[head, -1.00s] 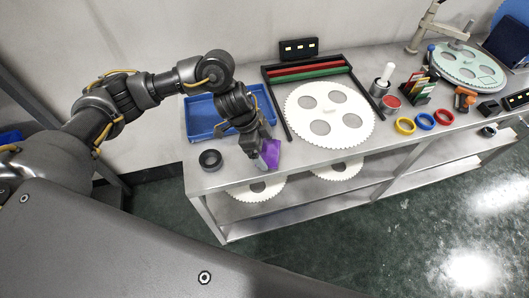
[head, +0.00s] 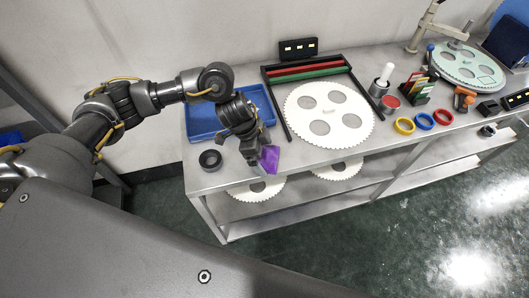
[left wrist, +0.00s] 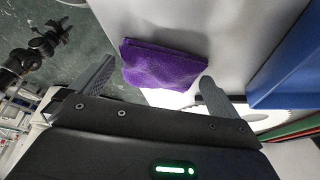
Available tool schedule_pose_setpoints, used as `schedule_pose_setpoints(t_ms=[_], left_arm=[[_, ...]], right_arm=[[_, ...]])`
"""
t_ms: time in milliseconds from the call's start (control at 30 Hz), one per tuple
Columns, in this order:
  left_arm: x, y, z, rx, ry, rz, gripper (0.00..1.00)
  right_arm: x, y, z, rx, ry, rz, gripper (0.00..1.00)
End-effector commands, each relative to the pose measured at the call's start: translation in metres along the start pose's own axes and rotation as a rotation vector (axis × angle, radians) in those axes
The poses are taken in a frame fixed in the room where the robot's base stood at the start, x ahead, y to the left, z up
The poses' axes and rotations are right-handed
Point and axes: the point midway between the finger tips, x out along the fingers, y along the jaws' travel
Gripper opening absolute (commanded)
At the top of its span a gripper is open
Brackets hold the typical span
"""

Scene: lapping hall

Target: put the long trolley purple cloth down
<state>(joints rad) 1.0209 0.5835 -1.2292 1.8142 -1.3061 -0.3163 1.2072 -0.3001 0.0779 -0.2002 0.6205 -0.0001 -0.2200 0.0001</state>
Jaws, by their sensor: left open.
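The purple cloth (head: 270,158) is a small folded piece at the front edge of the long steel trolley (head: 225,178), in front of the blue tray. In the left wrist view the cloth (left wrist: 165,63) lies just beyond my fingertips, with its near edge reaching between them. My left gripper (head: 257,163) is low beside the cloth, its fingers spread wide. The same gripper (left wrist: 155,80) shows both fingers apart in the left wrist view, not pinching the cloth. Whether a finger touches it is unclear. A dark arm part at the wrist view's left may be my right arm.
A blue tray (head: 203,122) stands behind the gripper, and a black ring (head: 210,160) lies to its left. A large white toothed disc (head: 350,133) lies to the right. More toothed discs sit on the lower shelf (head: 290,197). The trolley's front edge is close by.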

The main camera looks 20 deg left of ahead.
Motion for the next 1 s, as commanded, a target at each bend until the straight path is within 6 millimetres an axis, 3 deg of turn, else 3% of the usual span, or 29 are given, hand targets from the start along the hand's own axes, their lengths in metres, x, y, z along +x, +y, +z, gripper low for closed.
schedule_pose_setpoints(t_ms=[533,700,1000], left_arm=[[-0.102,-0.001,0.0,0.002,0.0,-0.005,1.0],[-0.117,-0.001,0.0,0.0,0.0,-0.001,1.0],[-0.119,0.0,0.0,0.0,0.0,0.0,1.0]], right_arm=[[-0.002,0.0,0.0,0.001,0.0,0.0,0.36],[-0.002,0.001,0.0,0.0,0.0,0.001,0.36],[-0.003,0.003,0.0,-0.001,-0.001,0.004,0.36]])
